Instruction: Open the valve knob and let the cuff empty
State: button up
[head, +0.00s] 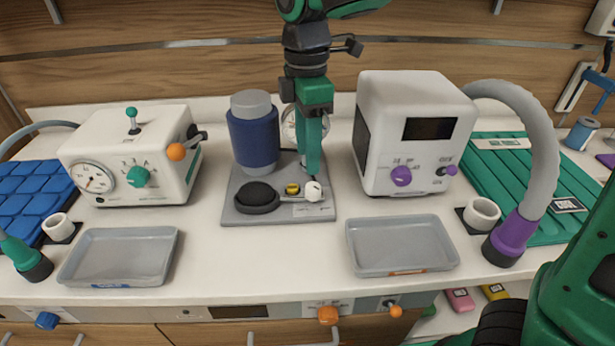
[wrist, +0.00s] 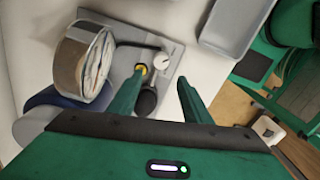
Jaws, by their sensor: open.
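A grey base plate (head: 235,213) carries a blue cuff (head: 254,140) wrapped around a grey upright cylinder (head: 251,104). In front lie a black bulb (head: 257,196), a yellow fitting (head: 293,188) and a white knob (head: 313,191). My gripper (head: 313,172) points down right above the white knob. In the wrist view my gripper (wrist: 161,77) is open and empty, with the white knob (wrist: 163,60) in line with the gap between the fingertips. A round gauge (wrist: 92,62) shows there; its reading is too small to tell. I cannot tell whether the fingers touch the knob.
A white machine with a teal knob (head: 120,150) stands left, another with a purple knob (head: 415,130) right. Two grey trays (head: 118,257) (head: 402,248) lie in front. A thick grey hose (head: 541,140) arches at the right. The counter between the trays is clear.

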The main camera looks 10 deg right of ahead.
aim_at(312, 185)
jog(key=f, duration=0.5)
jog(key=d+f, duration=0.1)
jog(key=f, duration=0.2)
jog(key=shift+f, duration=0.2)
jog(key=shift+c, duration=0.2)
